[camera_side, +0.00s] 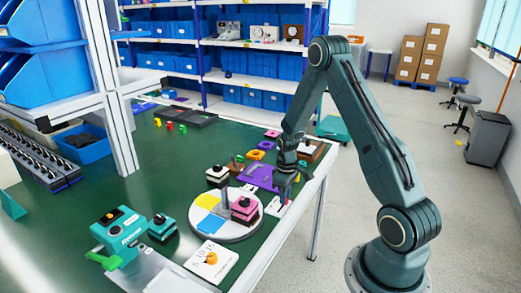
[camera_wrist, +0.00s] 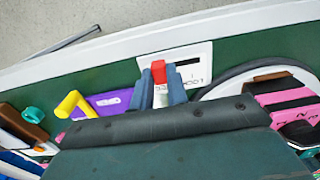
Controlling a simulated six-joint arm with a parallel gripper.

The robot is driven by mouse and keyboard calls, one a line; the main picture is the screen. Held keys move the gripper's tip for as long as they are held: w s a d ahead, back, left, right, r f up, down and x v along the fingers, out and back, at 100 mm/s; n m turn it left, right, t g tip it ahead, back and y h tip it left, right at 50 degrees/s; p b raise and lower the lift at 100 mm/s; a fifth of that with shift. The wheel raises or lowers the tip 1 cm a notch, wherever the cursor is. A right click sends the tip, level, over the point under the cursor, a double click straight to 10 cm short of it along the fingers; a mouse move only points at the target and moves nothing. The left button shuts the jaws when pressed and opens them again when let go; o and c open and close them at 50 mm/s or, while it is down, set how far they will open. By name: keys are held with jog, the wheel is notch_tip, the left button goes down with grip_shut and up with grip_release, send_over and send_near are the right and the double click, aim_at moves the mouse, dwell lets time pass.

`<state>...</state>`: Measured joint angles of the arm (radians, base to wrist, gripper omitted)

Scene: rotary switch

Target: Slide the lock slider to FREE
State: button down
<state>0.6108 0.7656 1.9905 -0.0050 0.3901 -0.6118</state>
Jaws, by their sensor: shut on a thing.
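The lock slider shows as a small red tab (camera_wrist: 158,71) in the wrist view. It stands at the left part of a white plate (camera_wrist: 196,67) with black print, near the table's edge. My gripper (camera_wrist: 159,84) is shut on the red tab, with one blue-grey finger on each side of it. In the side view my gripper (camera_side: 285,188) is low over the plate (camera_side: 274,208), and the slider is hidden there.
A purple piece (camera_wrist: 107,103) with a yellow peg (camera_wrist: 74,104) is close on the left in the wrist view. A round white disc (camera_side: 236,232) carries a pink block (camera_side: 244,209) close by. A white panel (camera_side: 212,264) with an orange knob lies nearer the camera.

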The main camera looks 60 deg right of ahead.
jog(key=c, duration=1.4)
grip_release()
jog(key=shift+d, duration=0.25)
jog(key=shift+o, duration=0.2)
jog(key=shift+r, duration=0.1)
notch_tip(320, 180, up, 14)
jog(key=shift+f, duration=0.2)
